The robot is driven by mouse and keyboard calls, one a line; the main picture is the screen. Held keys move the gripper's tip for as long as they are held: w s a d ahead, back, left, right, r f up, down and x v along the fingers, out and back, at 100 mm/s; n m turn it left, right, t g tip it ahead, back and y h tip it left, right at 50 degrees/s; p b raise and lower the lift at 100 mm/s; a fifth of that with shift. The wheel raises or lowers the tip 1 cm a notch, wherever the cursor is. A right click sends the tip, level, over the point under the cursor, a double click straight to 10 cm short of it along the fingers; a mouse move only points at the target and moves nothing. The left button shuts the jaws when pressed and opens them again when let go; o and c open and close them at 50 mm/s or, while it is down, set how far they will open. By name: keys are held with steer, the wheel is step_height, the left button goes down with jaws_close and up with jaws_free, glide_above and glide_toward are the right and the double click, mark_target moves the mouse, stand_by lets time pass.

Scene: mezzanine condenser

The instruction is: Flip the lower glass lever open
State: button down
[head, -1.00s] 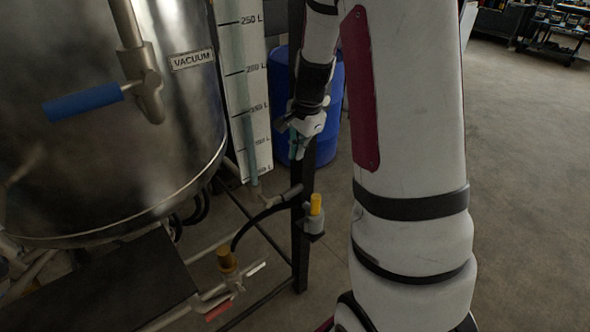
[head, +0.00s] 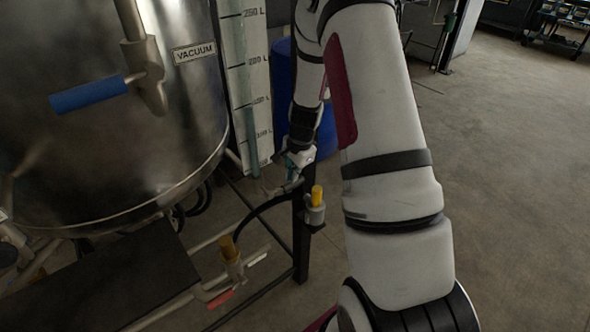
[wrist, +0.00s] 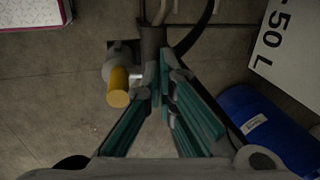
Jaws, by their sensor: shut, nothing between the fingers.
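The sight glass (head: 251,125) is a clear tube on a white litre scale beside the steel tank. Its lower end meets a grey fitting (head: 272,190) with a black hose. My gripper (head: 292,182) is beside this lower end, pointing down, with its fingers together and empty. In the wrist view my teal-padded fingers (wrist: 165,82) meet close to a dark grey post or fitting (wrist: 152,42). I cannot make out the lower glass lever apart from the fitting and fingers. I cannot tell whether the fingers touch anything.
A yellow-capped grey fitting (head: 316,195) sits just right of my gripper, on the dark frame post (head: 301,240). A second yellow-capped valve (head: 230,250) and a red lever (head: 220,299) are lower left. A blue drum (head: 303,110) stands behind. Floor at right is open.

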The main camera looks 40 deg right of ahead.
steer(key=shift+d+f+b, duration=0.2)
steer(key=shift+f+b, duration=0.1)
steer(key=shift+f, duration=0.15)
stand_by(0.5)
steer(key=shift+d+f+b, duration=0.2)
steer(key=shift+f+b, duration=0.25)
steer(key=shift+f, duration=0.2)
steer(key=shift+d+f+b, duration=0.15)
steer(key=shift+f+b, duration=0.3)
steer(key=shift+f, duration=0.2)
steer(key=shift+a+f+b, duration=0.1)
steer(key=shift+f+b, duration=0.85)
steer(key=shift+f, duration=0.55)
steer(key=shift+a+f+y+b, duration=0.5)
steer(key=shift+f+y+b, duration=0.05)
steer(key=shift+f+y, duration=0.3)
steer(key=shift+a+f+y+b, duration=0.5)
steer(key=shift+f+y+b, duration=0.05)
steer(key=shift+f+y, duration=0.25)
steer(key=shift+a+f+y+b, duration=0.55)
steer(key=shift+f+y, duration=0.2)
steer(key=shift+f, duration=0.1)
